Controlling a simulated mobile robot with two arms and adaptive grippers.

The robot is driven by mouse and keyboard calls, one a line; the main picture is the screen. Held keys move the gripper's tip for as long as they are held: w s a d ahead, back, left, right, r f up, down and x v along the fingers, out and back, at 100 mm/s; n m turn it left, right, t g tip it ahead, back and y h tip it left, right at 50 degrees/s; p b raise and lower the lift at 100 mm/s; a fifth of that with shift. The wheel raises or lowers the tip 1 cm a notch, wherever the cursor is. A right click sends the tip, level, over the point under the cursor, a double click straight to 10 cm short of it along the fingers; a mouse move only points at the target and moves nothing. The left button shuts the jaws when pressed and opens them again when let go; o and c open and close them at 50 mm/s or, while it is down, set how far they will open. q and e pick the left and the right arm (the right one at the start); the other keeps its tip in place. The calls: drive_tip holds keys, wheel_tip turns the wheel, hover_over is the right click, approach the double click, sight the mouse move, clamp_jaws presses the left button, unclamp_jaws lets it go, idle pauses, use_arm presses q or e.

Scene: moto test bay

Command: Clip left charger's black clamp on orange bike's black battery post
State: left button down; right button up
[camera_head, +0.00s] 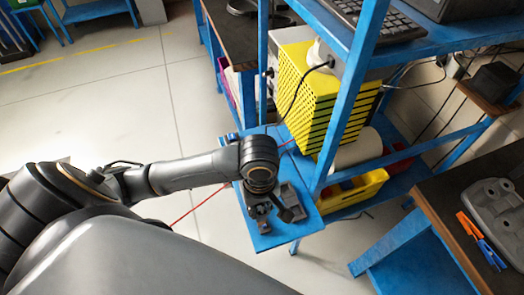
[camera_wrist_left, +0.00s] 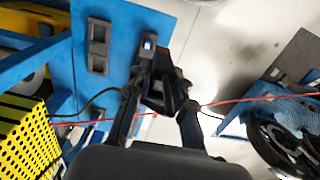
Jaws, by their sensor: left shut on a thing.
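My left gripper (camera_head: 268,208) reaches over a small blue shelf (camera_head: 270,239) in the head view. In the left wrist view, its fingers (camera_wrist_left: 162,98) are shut on a dark clamp (camera_wrist_left: 148,58), which I take for the black clamp. A black cable runs to it from the left. I cannot tell whether the clamp touches the shelf. The yellow perforated charger (camera_head: 318,100) stands on the rack behind; it also shows in the left wrist view (camera_wrist_left: 22,138). The orange bike's battery post is not seen. My right gripper is not in view.
Grey holders (camera_wrist_left: 98,46) sit on the blue shelf beside the gripper. A red cable (camera_wrist_left: 240,101) stretches across behind the fingers. A dark wheel (camera_wrist_left: 285,145) is at the lower right of the wrist view. A workbench (camera_head: 475,195) stands right; the floor left is open.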

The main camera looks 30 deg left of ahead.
sight(261, 216)
use_arm(q)
drive_tip(key=shift+f, duration=0.1)
drive_tip(key=shift+f+m+b, duration=0.35)
drive_tip(key=shift+m, duration=0.05)
drive_tip(key=f+m+b, duration=0.1)
drive_tip(key=f+m, duration=0.1)
drive_tip(key=f+m+b, duration=0.1)
drive_tip(key=m+b, duration=0.1)
drive_tip(key=m, duration=0.1)
drive_tip(key=f+m+b, duration=0.1)
drive_tip(key=f+m, duration=0.1)
drive_tip(key=shift+w+a+f+m+b, duration=0.25)
drive_tip(key=shift+w+f+m+b, duration=0.05)
drive_tip(key=shift+w+f+m, duration=0.1)
drive_tip(key=shift+f+m+b, duration=0.3)
drive_tip(key=shift+f+m, duration=0.05)
drive_tip(key=shift+m, duration=0.55)
drive_tip(key=shift+a, duration=0.1)
